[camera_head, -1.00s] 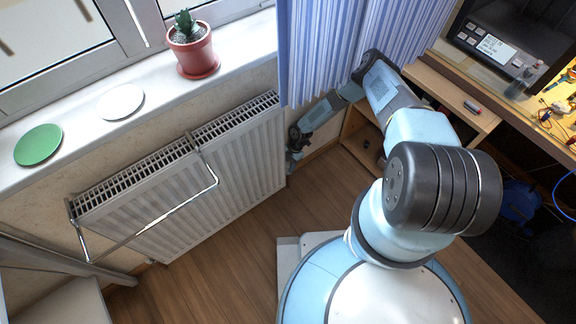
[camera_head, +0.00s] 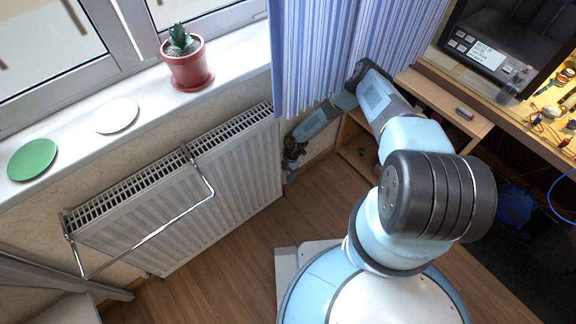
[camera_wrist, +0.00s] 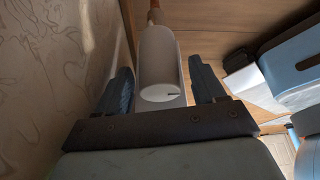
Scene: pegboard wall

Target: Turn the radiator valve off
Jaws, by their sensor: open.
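The radiator valve's white cylindrical knob (camera_wrist: 160,65) shows in the wrist view, with a dark mark on its near end and a copper-coloured pipe (camera_wrist: 155,14) beyond it. My gripper (camera_wrist: 163,84) is open, with one dark finger on each side of the knob. In the head view my gripper (camera_head: 290,166) is at the right end of the white radiator (camera_head: 225,170), below the curtain. The knob cannot be made out there.
A metal towel rail (camera_head: 150,235) sticks out from the radiator's front. The windowsill (camera_head: 75,135) holds a potted cactus (camera_head: 187,62), a white disc (camera_head: 117,115) and a green disc (camera_head: 32,159). A blue curtain (camera_head: 315,50) hangs close above my forearm. A wooden desk (camera_head: 450,100) stands at right.

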